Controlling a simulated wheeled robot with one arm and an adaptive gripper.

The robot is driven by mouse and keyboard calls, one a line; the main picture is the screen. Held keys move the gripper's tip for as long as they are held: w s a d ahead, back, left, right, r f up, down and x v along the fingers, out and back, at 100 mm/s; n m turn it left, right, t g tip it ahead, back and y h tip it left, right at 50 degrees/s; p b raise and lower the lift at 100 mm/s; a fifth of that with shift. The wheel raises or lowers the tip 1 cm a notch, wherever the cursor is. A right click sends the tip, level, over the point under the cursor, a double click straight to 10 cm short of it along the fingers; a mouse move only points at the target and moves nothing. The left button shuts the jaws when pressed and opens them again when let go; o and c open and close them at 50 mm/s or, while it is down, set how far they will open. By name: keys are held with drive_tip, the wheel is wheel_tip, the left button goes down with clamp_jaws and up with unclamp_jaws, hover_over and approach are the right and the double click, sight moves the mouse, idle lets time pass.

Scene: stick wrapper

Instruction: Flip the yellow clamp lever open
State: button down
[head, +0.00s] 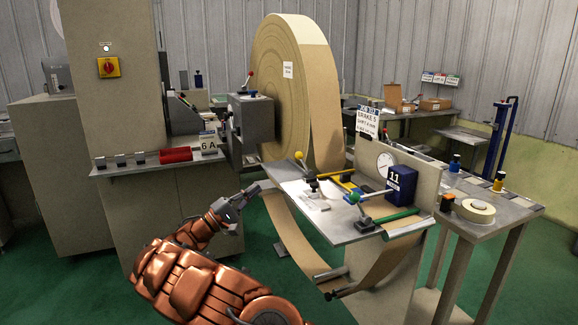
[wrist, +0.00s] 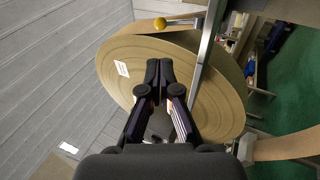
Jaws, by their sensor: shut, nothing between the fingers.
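The yellow clamp lever has a round yellow knob (head: 299,155) on a thin arm that slopes down to a small clamp (head: 313,184) at the left of the grey worktable (head: 290,178). In the wrist view the yellow knob (wrist: 160,23) shows at the top, beyond my fingertips, with its arm running right. My gripper (head: 252,190) is off the table's left edge, left of the lever and lower than its knob. The wrist view shows the gripper (wrist: 159,72) with its fingers together and empty, apart from the lever.
A second lever with a green knob (head: 355,198) stands nearer the front. A blue box marked 11 (head: 401,183) and a gauge (head: 385,164) are to the right. A huge paper roll (head: 285,85) stands behind. A paper web (head: 295,235) hangs below the table.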

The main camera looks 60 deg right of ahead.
drive_tip(key=p, duration=0.2)
approach(301, 153)
drive_tip(key=x, duration=0.5)
drive_tip(key=shift+w+d+f, duration=0.25)
drive_tip(key=shift+d+f, duration=0.05)
drive_tip(key=shift+d, duration=0.15)
drive_tip(key=shift+r, duration=0.15)
